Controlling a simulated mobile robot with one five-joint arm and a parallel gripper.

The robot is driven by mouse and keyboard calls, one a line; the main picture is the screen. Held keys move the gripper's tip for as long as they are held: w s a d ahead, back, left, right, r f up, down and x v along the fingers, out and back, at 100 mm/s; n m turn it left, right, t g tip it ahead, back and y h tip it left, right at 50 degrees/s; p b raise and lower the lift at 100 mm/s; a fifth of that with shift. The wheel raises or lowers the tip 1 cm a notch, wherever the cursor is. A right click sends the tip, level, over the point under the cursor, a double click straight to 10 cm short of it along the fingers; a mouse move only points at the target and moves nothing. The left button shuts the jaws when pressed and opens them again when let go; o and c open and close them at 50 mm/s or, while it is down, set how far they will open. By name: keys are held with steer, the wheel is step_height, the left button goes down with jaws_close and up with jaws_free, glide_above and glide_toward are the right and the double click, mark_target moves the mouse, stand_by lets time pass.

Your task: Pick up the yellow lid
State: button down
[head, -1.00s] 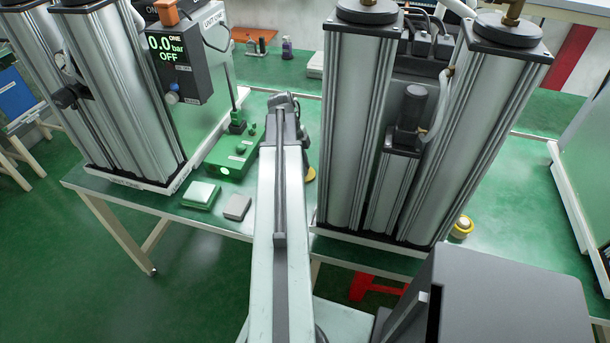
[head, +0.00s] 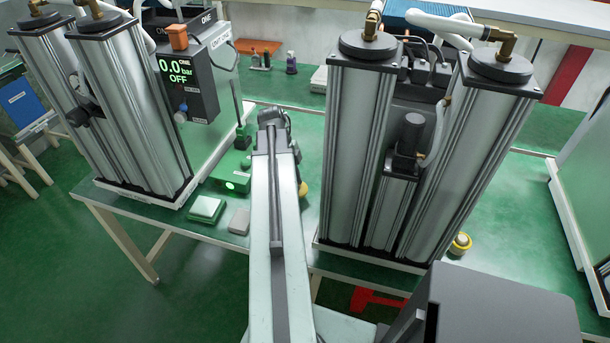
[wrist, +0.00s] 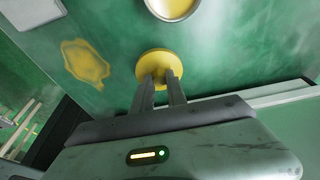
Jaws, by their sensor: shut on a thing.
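The yellow lid (wrist: 157,66), a round disc, shows in the middle of the wrist view. My gripper (wrist: 160,78) is shut on it, with both fingertips close together at the disc. I cannot tell whether the lid touches the green bench top or is just above it. In the head view my arm hides the gripper's fingers. A small yellow patch (head: 303,188) shows just right of my arm there; I cannot tell whether it is the lid.
A pale-rimmed round vessel, yellow inside (wrist: 174,8), stands beyond the lid. A yellow splotch (wrist: 86,63) marks the bench.

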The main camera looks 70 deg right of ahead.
steer(key=w+a, duration=0.1)
steer(key=a, duration=0.2)
steer(key=w+a, duration=0.2)
steer(key=a, duration=0.1)
steer(key=w+a+r+p, duration=0.1)
steer(key=a, duration=0.3)
steer(key=shift+w, duration=0.3)
steer(key=shift+w+a, duration=0.1)
steer(key=shift+w, duration=0.1)
steer(key=shift+w+a, duration=0.1)
steer(key=shift+w, duration=0.05)
steer(key=shift+a, duration=0.1)
